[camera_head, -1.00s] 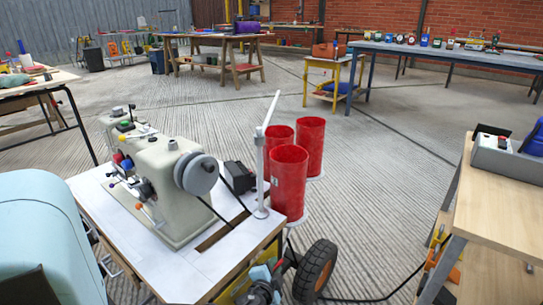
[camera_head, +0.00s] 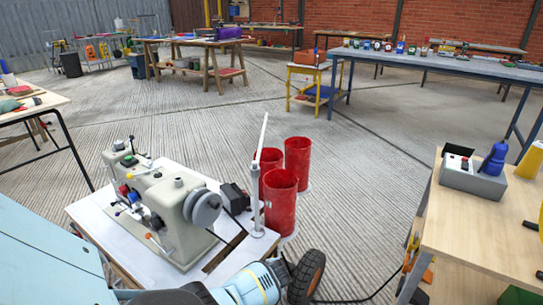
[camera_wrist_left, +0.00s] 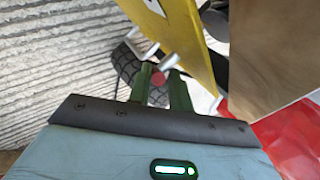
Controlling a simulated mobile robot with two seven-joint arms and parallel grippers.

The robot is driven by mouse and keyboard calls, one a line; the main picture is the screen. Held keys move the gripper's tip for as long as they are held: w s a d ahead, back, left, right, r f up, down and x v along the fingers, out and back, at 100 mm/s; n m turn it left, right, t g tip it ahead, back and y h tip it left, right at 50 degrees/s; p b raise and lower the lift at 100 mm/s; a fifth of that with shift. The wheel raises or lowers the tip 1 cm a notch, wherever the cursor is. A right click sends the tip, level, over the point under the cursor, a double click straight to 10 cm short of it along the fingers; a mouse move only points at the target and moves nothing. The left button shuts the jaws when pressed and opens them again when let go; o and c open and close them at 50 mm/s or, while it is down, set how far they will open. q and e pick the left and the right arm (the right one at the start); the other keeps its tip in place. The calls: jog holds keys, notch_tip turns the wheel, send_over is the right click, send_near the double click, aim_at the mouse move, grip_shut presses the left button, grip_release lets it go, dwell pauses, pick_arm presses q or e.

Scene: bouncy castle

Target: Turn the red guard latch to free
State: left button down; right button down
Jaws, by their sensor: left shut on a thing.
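In the left wrist view, a small red round piece (camera_wrist_left: 158,79) shows between the dark green fingers of my left gripper (camera_wrist_left: 160,84). The gripper is shut on it. I take it for the red guard latch; its handle shape and angle are mostly hidden. A yellow panel (camera_wrist_left: 184,32) with pale metal pegs stands just beyond the fingertips. In the head view my left gripper is low, beside the sewing machine table's (camera_head: 92,212) front right corner, close to a black wheel (camera_head: 306,277). The latch cannot be made out there. My right gripper is not in view.
A sewing machine (camera_head: 172,205) and white upright post (camera_head: 260,180) stand on the table. Several red bins (camera_head: 281,198) stand behind it. A wooden bench (camera_head: 480,235) with a grey switch box (camera_head: 470,178) is at right. A cable crosses the floor. Open floor lies beyond.

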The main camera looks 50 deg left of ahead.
pick_arm(q)
jog(key=shift+w+a+f+g+h, duration=0.1)
jog(key=shift+g+h, duration=0.2)
jog(key=shift+g, duration=0.2)
jog(key=g+b, duration=0.1)
jog(key=b, duration=0.1)
jog(key=g+h+b, duration=0.1)
jog(key=g+b, duration=0.1)
jog(key=b, duration=0.1)
jog(key=m+g+b, duration=0.1)
jog(key=g+b, duration=0.1)
jog(key=b, duration=0.1)
jog(key=shift+w+a+f+h, duration=0.1)
jog(key=shift+w+f+h, duration=0.1)
jog(key=shift+w+h, duration=0.2)
jog(key=shift+r+g+b, duration=0.1)
jog(key=shift+g+b, duration=0.7)
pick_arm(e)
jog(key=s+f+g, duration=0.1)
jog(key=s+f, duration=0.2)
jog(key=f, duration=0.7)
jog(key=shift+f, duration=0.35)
pick_arm(q)
jog(key=shift+s, duration=0.1)
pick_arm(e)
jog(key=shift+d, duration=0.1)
pick_arm(q)
jog(key=c, duration=1.6)
grip_release()
jog(key=shift+a+r, duration=0.1)
